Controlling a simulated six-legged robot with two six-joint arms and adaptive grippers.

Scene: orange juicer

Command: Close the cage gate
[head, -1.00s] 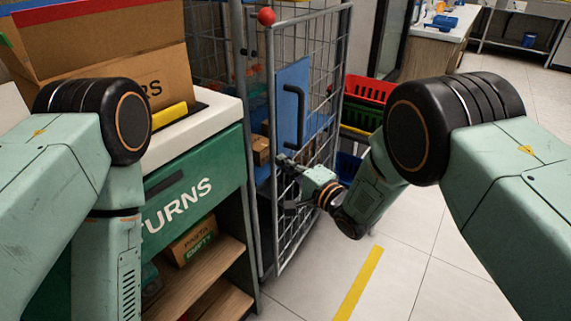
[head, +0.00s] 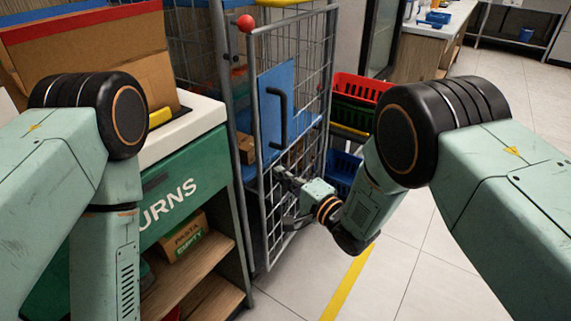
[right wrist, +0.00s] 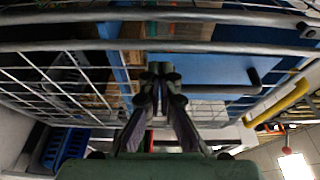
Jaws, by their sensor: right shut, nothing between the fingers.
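The cage gate (head: 306,104) is a grey wire-mesh door with a blue panel (head: 272,82), a black handle (head: 283,118) and a red ball (head: 245,22) at its top left corner. A narrow gap shows between its left edge and the cage post (head: 229,80), so it looks slightly ajar. My right gripper (head: 282,182) is at the mesh below the handle. In the right wrist view, the gripper (right wrist: 160,72) has its fingers together and empty, in front of the mesh and blue panel (right wrist: 205,68); contact cannot be told. My left gripper is out of view.
A green and white returns counter (head: 185,160) with shelves and a cardboard box (head: 183,238) stands left of the gate. Red, green and blue baskets (head: 357,88) are stacked to the right. The tiled floor (head: 430,270) is clear, with a yellow line (head: 350,283).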

